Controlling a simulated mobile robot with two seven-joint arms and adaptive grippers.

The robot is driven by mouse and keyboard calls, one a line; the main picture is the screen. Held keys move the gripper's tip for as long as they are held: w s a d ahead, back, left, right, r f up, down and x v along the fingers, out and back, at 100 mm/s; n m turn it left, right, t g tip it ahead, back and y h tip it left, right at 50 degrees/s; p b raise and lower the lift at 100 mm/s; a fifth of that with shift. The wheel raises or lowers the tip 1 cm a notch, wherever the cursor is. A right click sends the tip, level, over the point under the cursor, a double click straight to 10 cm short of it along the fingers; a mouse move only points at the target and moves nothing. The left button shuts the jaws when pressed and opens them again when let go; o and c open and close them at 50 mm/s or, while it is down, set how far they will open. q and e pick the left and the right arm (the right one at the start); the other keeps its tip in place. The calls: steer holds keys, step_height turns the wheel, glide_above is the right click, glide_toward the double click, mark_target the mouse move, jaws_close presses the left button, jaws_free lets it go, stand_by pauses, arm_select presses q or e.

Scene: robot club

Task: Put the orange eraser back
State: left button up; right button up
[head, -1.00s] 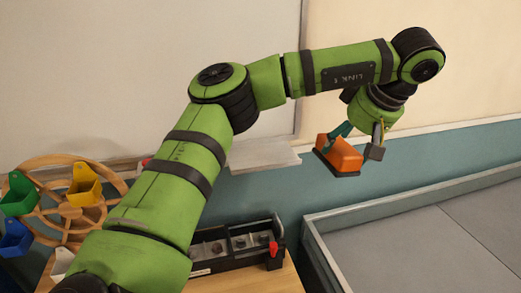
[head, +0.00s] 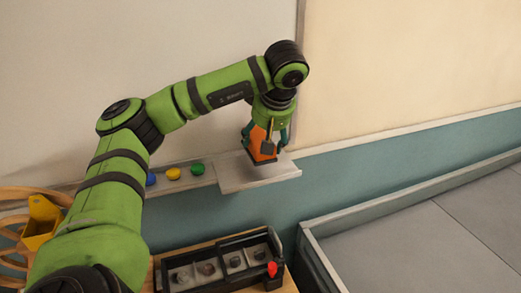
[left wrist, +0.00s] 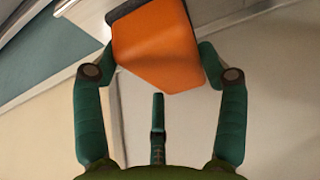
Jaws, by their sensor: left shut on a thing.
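The orange eraser (head: 259,141) has a dark pad on its lower side. My left gripper (head: 267,140) is shut on it and holds it in front of the whiteboard, over the pale tray shelf (head: 262,181) under the board. In the head view I cannot tell whether the pad touches the shelf. My right gripper is not in view.
Blue, yellow (head: 174,173) and green (head: 197,168) round pieces sit on the narrow ledge left of the shelf. A black compartment tray (head: 220,262) with a red knob lies below. A grey walled area (head: 430,240) is at the right.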

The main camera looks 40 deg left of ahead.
arm_select(q)
steer(key=shift+s+a+f, duration=0.1)
steer(key=shift+s+a, duration=0.1)
steer(key=shift+a, duration=0.1)
steer(key=shift+f, duration=0.2)
step_height(320, 180, down, 3)
steer(key=shift+f+p, duration=0.15)
steer(key=shift+p, duration=0.65)
steer(key=shift+f, duration=0.25)
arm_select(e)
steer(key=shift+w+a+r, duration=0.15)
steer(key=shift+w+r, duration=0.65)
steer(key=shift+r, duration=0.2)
arm_select(q)
steer(key=o, duration=1.1)
steer(key=shift+o, duration=0.2)
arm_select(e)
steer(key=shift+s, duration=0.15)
